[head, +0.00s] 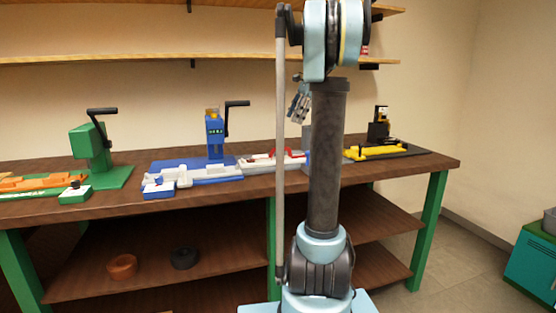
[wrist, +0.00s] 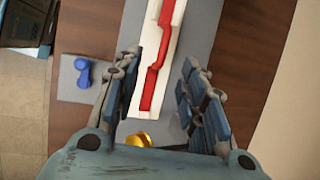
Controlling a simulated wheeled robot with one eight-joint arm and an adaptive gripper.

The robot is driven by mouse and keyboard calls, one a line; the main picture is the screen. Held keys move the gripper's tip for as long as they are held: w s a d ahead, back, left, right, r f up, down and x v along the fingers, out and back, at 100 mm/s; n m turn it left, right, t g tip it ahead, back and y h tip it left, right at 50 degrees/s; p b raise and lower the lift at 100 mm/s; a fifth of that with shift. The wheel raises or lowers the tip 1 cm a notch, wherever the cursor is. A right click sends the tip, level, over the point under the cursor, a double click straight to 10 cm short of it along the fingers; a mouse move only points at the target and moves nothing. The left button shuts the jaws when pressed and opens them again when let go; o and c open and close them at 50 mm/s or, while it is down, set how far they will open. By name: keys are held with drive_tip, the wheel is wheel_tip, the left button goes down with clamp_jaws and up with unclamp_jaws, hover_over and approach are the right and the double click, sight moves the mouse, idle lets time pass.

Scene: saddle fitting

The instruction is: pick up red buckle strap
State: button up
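The red buckle strap (wrist: 162,50) shows in the wrist view as a long red strip with a bend in it, lying in a white holder (wrist: 173,62) on a grey plate. In the head view a small part of the red strap (head: 284,153) shows behind my arm. My gripper (wrist: 160,66) is open and empty in the wrist view, with one finger on each side of the strap. The fingers appear above the holder and not touching the strap. In the head view my gripper (head: 299,106) hangs above the bench, partly hidden by my arm.
A brass-coloured round part (wrist: 138,140) and a blue knob (wrist: 84,74) lie near the gripper. The wooden bench (head: 240,199) also carries a green press (head: 90,145), a blue press (head: 215,135) and a yellow fixture (head: 375,151). Shelves hang above.

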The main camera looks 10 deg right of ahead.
approach(281, 149)
drive_tip(key=x, duration=0.5)
drive_tip(key=shift+w+a, duration=0.2)
drive_tip(key=shift+w+d+x, duration=0.1)
drive_tip(key=shift+d+x, duration=0.05)
drive_tip(key=shift+x, duration=0.7)
drive_tip(key=shift+w+d+x, duration=0.1)
drive_tip(key=shift+x, duration=0.75)
drive_tip(key=shift+w+d+x, duration=0.1)
drive_tip(key=shift+d+x, duration=0.05)
drive_tip(key=shift+x, duration=0.75)
drive_tip(key=shift+f, duration=0.1)
clamp_jaws()
